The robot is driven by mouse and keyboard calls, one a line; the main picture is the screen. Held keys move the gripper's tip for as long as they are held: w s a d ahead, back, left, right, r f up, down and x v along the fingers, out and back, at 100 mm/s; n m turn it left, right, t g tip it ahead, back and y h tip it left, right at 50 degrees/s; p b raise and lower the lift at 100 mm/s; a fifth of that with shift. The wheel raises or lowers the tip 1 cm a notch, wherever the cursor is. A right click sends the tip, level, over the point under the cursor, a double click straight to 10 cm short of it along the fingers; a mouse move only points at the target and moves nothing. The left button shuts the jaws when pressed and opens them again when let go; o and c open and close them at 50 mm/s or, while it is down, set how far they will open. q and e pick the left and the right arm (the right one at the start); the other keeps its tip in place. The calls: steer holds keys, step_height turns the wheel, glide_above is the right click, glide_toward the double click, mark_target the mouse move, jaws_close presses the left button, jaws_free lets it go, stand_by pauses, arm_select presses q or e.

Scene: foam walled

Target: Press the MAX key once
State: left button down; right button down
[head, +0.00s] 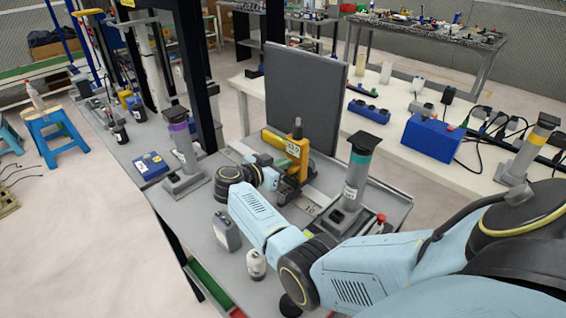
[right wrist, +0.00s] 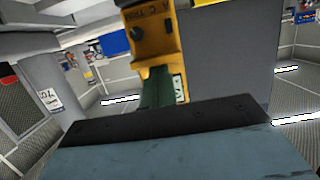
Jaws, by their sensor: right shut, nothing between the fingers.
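A yellow-orange instrument (head: 296,172) stands on the grey bench in front of a dark upright panel, with a small pale lettered face near its top. In the right wrist view the instrument (right wrist: 157,45) rises beyond my fingers, with partly readable black lettering and a dark knob. I cannot make out a key marked MAX in either view. My right gripper (head: 278,164) is shut and empty, its fingertips close to the left side of the instrument. The closed greenish fingers also show in the right wrist view; whether they touch it I cannot tell. My left gripper is out of view.
The dark panel (head: 305,98) stands behind the instrument. Grey posts stand to its right (head: 354,178) and left (head: 183,145). A grey container (head: 226,230) and a white bottle (head: 256,264) stand on the bench near my forearm. A blue box (head: 432,137) is on the white table behind.

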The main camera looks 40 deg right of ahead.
steer(key=shift+s+a+f, duration=0.1)
steer(key=shift+s+f, duration=0.05)
steer(key=shift+f, duration=0.3)
step_height(320, 180, up, 5)
steer(key=p, duration=0.5)
steer(key=w+v, duration=0.1)
steer(key=v, duration=0.8)
steer(key=shift+s+a, duration=0.35)
steer(key=shift+a, duration=0.05)
